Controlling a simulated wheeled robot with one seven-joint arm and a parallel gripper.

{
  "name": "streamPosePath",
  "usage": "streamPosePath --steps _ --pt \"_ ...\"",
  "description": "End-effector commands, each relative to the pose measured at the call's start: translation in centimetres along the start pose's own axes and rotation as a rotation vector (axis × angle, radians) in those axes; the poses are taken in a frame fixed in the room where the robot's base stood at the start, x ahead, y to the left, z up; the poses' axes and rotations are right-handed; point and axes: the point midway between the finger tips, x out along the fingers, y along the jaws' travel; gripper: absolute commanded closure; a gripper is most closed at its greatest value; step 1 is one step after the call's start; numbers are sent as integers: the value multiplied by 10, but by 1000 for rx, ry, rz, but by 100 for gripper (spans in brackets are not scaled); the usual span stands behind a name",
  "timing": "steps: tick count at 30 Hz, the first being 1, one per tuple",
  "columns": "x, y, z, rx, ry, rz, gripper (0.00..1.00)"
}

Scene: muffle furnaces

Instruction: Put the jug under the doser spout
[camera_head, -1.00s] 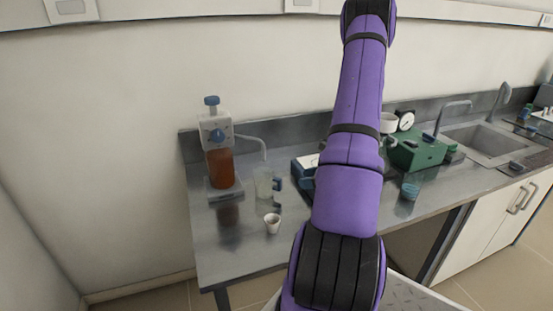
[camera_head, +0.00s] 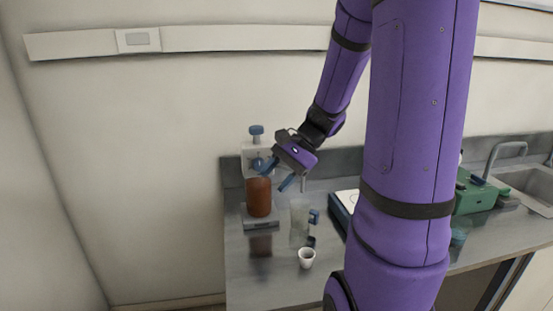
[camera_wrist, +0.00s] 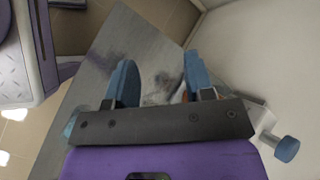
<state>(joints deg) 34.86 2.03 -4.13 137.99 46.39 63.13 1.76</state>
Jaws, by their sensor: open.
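The doser is a brown bottle (camera_head: 258,198) with a white head and blue knob (camera_head: 256,131). My gripper (camera_head: 277,176) is open and empty, fingers pointing down-left, in front of the doser head and above the jug. In the wrist view my gripper (camera_wrist: 160,80) partly hides the doser, whose knob (camera_wrist: 287,148) shows at right.
A small white cup (camera_head: 306,258) stands in front of the jug, with a small dark blue item (camera_head: 311,241) between them. A blue-and-white device (camera_head: 344,208) is close on the right. A green box (camera_head: 474,195) and sink lie farther right. The bench's front left is clear.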

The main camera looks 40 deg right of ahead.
Motion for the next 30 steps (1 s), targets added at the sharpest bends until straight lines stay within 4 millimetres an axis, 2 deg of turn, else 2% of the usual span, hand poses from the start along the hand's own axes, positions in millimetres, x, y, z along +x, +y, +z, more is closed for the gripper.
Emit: streamPosePath --steps 1,3,15,24,30 --pt "0 -3 16 -73 18 35 51" --pt "-1 -4 35 -163 42 84 51" --pt "-14 7 123 -685 217 315 51" --pt "-34 23 172 -1071 391 427 51" --pt "-47 31 193 -1264 497 463 51"
